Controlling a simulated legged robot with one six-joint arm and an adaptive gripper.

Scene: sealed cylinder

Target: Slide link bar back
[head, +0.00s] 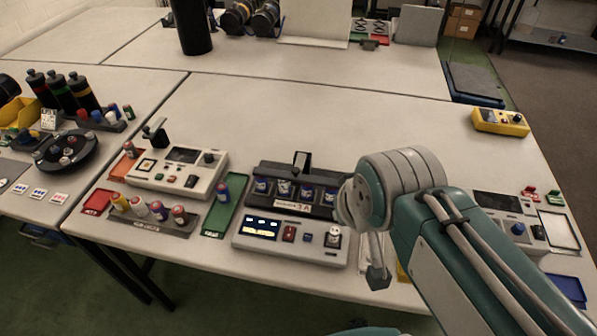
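A black rack (329,208) stands on the table behind a light grey control panel (285,240). It holds several small dark cylinders (284,187) with white bands in a row. A dark upright piece (301,161) rises at the rack's back. I cannot tell which part is the link bar; it may be on this rack. My gripper (377,272) points down just right of the rack and panel. Only a grey finger part shows below my teal and grey wrist, which hides the rest and the rack's right end. Whether it is open or touching anything cannot be seen.
A grey device (178,172) and a green tray (222,206) stand left of the rack. A strip with several coloured cylinders (150,214) lies in front of that device. A yellow meter (500,122) lies at the back right. The table behind the rack is clear.

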